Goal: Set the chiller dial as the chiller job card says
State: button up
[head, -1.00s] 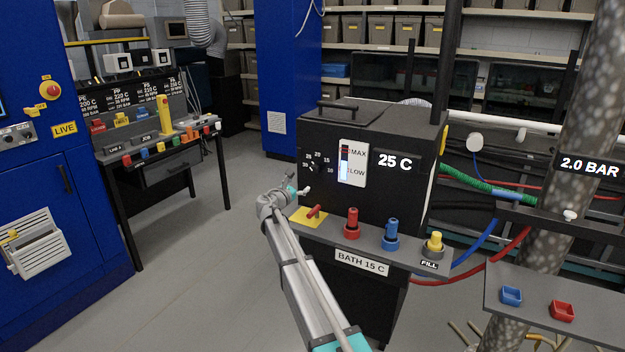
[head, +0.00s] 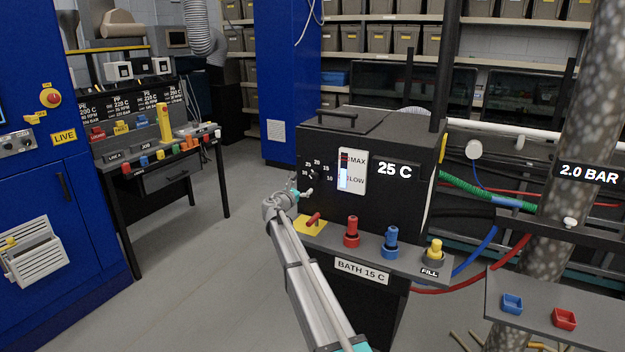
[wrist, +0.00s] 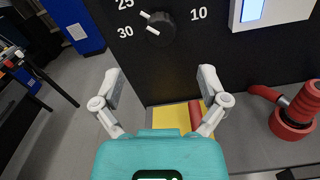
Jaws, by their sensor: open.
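The chiller is a black box (head: 375,205) with a round black dial (head: 315,175) on its front left. In the wrist view the dial (wrist: 160,28) has white marks on its left side, towards the 25 and 30 labels; its exact setting is unclear. A white card (head: 361,270) reading "BATH 15 C" is on the front of the chiller's ledge. The chiller display (head: 394,170) reads 25 C. My gripper (wrist: 161,82) is open and empty, its fingers apart, below the dial and not touching it. In the head view my gripper (head: 301,193) is just lower left of the dial.
Below the dial are a yellow plate with a red lever (head: 312,220), a red valve (head: 352,232), a blue valve (head: 391,243) and a yellow FILL knob (head: 435,250). A level gauge (head: 351,172) is right of the dial. The floor at left is clear.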

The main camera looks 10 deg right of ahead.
aim_at(312, 178)
jog(key=x, duration=0.9)
jog(key=shift+w+d, duration=0.2)
jog(key=shift+w, duration=0.1)
jog(key=c, duration=1)
jog(key=shift+a, duration=0.15)
jog(key=shift+c, duration=0.7)
